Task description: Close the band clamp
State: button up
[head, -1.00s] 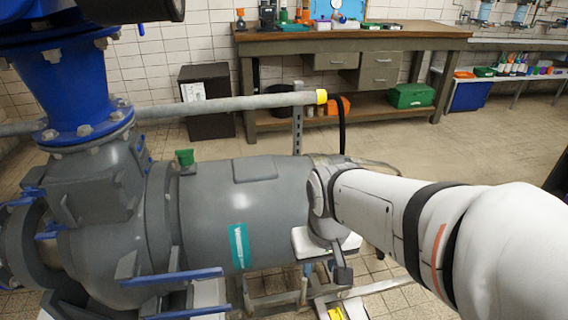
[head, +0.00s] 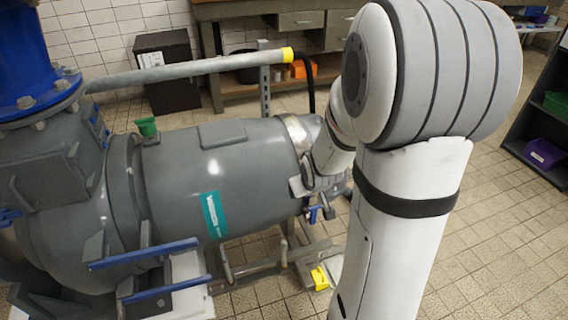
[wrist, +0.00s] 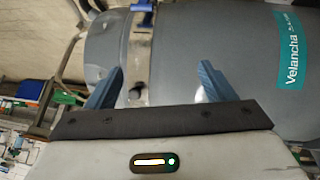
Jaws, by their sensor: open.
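The band clamp looks like a shiny metal band (head: 297,133) around the right end of the grey motor housing (head: 240,165). In the wrist view a pale strip (wrist: 139,48) runs between the end cap and the housing, with a small dark knob (wrist: 137,92) at its lower end. I cannot tell how far the band is open. My gripper (wrist: 160,72) is open, its two blue fingers on either side of the strip and knob. No contact shows. In the head view my gripper (head: 319,213) is at the housing's right end, partly hidden by my arm.
A horizontal grey pipe (head: 190,70) with a yellow end runs behind the housing. A black hose bends down behind the arm. Blue-edged bars (head: 150,253) stick out in front. A yellow object (head: 320,278) lies low by the frame.

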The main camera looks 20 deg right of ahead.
aim_at(316, 209)
jog(key=w+d+f+t+b, duration=0.1)
jog(key=w+d+f+t, duration=0.1)
jog(key=f, duration=0.4)
jog(key=w+d+f+t+y+b, duration=0.1)
jog(key=w+d+f+t+b, duration=0.1)
jog(key=f, duration=0.4)
jog(key=w+d+f+n+t+y+b, duration=0.1)
jog(key=d+f+t+b, duration=0.1)
jog(key=f, duration=0.4)
jog(key=shift+w+f+t, duration=0.2)
jog(key=shift+w+t, duration=0.2)
jog(key=shift+t, duration=0.2)
jog(key=s+d+f+m+t+b, duration=0.1)
jog(key=s+f+m+t+b, duration=0.1)
jog(key=s+f+t, duration=0.2)
jog(key=shift+w+d+r+b, duration=0.1)
jog(key=shift+w+b, duration=0.5)
jog(key=shift+w, duration=1.3)
jog(key=shift+w+d+b, duration=0.1)
jog(key=shift+w+b, duration=0.45)
jog(key=shift+w, duration=1.35)
jog(key=shift+c, duration=0.5)
